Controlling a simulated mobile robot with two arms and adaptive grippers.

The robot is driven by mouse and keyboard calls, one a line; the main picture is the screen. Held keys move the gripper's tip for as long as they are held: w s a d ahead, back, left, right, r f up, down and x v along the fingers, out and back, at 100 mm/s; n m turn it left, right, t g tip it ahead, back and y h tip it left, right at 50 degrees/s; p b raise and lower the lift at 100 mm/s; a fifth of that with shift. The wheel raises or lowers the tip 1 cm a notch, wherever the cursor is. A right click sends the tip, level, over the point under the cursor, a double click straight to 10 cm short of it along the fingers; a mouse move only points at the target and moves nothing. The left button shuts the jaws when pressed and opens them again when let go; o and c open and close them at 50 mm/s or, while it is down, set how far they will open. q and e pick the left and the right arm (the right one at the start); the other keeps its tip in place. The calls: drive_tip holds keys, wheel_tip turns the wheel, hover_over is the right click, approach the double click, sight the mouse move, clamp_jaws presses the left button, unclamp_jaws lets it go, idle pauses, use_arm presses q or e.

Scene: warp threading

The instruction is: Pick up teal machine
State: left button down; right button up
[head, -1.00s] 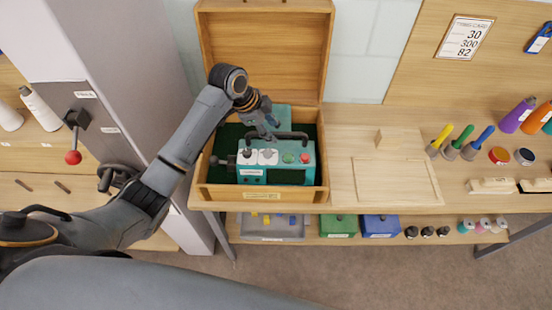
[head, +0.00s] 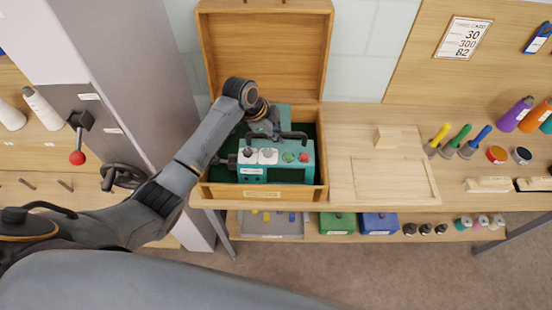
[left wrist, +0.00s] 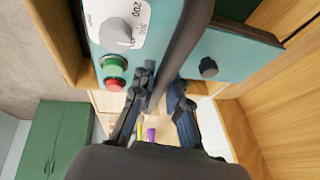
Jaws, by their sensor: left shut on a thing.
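The teal machine (head: 282,174) sits inside an open wooden box, with dials, a green button and a red button on its top panel. A dark handle (head: 292,135) arches over it. My left gripper (head: 268,132) reaches down from above and is shut on the handle. In the left wrist view, the teal panel (left wrist: 222,58) fills the upper part, and the fingers of my left gripper (left wrist: 157,105) close about the dark handle bar (left wrist: 188,35). The fingertips are partly hidden in the head view. My right gripper is not in view.
The wooden box (head: 262,195) has its lid (head: 265,50) raised behind the machine, and its walls stand close around it. To the right is a wooden board (head: 395,182) on the bench, with several colored tools beyond. A grey cabinet column stands at the left.

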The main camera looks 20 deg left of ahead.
use_arm(q)
drive_tip(key=shift+w+r, duration=0.15)
drive_tip(key=shift+r, duration=0.05)
drive_tip(key=shift+r, duration=0.1)
drive_tip(key=shift+r, duration=0.25)
wheel_tip(320, 180, up, 9)
drive_tip(key=shift+f+b, duration=0.15)
drive_tip(key=shift+b, duration=0.95)
wheel_tip(320, 180, up, 14)
drive_tip(key=p, duration=1)
drive_tip(key=shift+f, duration=0.2)
